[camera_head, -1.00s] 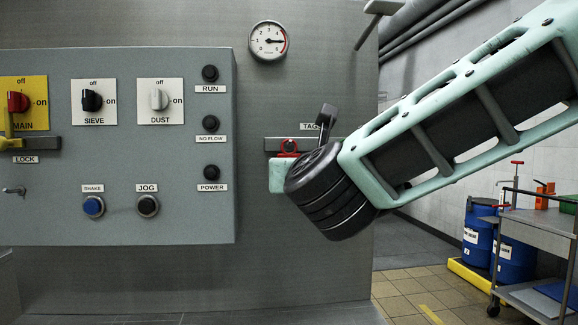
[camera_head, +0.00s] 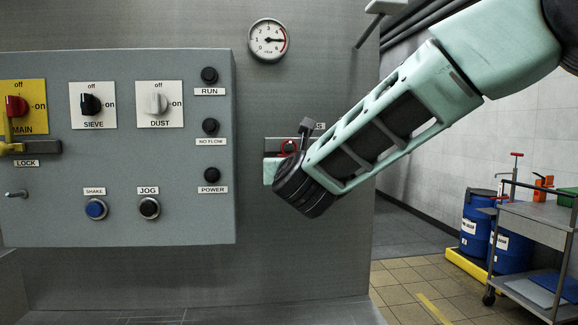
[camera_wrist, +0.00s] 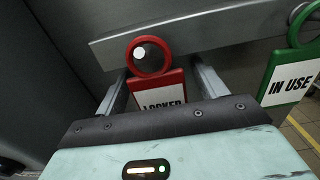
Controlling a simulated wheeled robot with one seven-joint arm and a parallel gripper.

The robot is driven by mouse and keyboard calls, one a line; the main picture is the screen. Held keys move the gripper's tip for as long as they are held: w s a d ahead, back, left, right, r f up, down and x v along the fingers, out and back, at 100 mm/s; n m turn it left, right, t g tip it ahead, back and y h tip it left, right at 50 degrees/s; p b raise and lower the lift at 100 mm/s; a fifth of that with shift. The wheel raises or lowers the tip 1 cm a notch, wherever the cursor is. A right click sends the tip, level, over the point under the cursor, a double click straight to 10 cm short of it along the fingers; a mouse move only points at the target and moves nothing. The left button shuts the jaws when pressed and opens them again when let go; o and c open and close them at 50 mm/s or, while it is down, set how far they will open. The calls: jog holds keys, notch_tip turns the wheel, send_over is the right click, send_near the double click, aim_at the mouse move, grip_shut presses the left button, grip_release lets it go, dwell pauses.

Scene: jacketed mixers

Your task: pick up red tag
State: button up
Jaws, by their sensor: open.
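The red tag (camera_wrist: 161,88) hangs by its red ring (camera_wrist: 149,56) at the grey rail in the wrist view. Its white face reads "LOCKED", with the lower part hidden behind my gripper body. My gripper (camera_wrist: 161,74) is open, with one finger on each side of the tag and gaps visible near the ring. My gripper (camera_head: 269,162) is mostly hidden there by my own wrist.
A green "IN USE" tag (camera_wrist: 288,82) hangs to the right of the red tag. The grey rail (camera_wrist: 215,30) runs behind both. A control panel (camera_head: 120,225) with switches and buttons stands left of my gripper. A cart (camera_head: 535,222) and blue drums (camera_head: 478,225) stand at the right.

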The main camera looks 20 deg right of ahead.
jog(key=c, duration=1)
jog(key=shift+c, duration=0.3)
jog(key=shift+r+b, duration=0.15)
jog(key=shift+b, duration=0.15)
jog(key=s+a+b, duration=0.1)
jog(key=s, duration=0.8)
jog(key=s+a+b, duration=0.2)
jog(key=s, duration=0.6)
jog(key=shift+s+a+r+b, duration=0.15)
jog(key=shift+s+a+b, duration=0.15)
jog(key=shift+s, duration=0.1)
